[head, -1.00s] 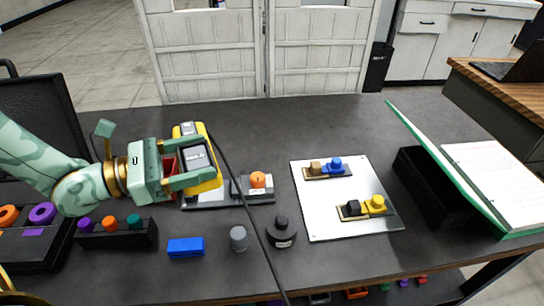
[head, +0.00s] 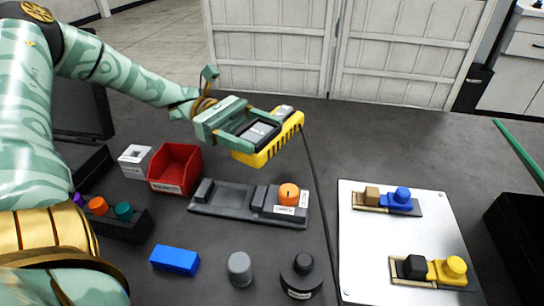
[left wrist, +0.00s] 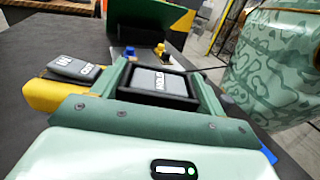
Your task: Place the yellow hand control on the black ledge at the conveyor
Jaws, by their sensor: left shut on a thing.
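The yellow hand control (head: 272,145), with grey labelled buttons, is held in my left gripper (head: 258,131), above the dark table. Its yellow end also shows in the left wrist view (left wrist: 55,96), with a grey button block between the fingers. A black cable (head: 318,185) runs from it down across the table. A black holder (head: 235,198) with raised blocks and an orange knob lies below the control, apart from it. I cannot tell whether this is the ledge named in the task. My right gripper is not in view.
A red bin (head: 175,168) and a white block (head: 135,160) stand left of the holder. A blue block (head: 175,260), grey cylinder (head: 240,268) and black round part (head: 301,275) are in front. A silver plate (head: 385,240) with blue and yellow parts is at right. The table behind is clear.

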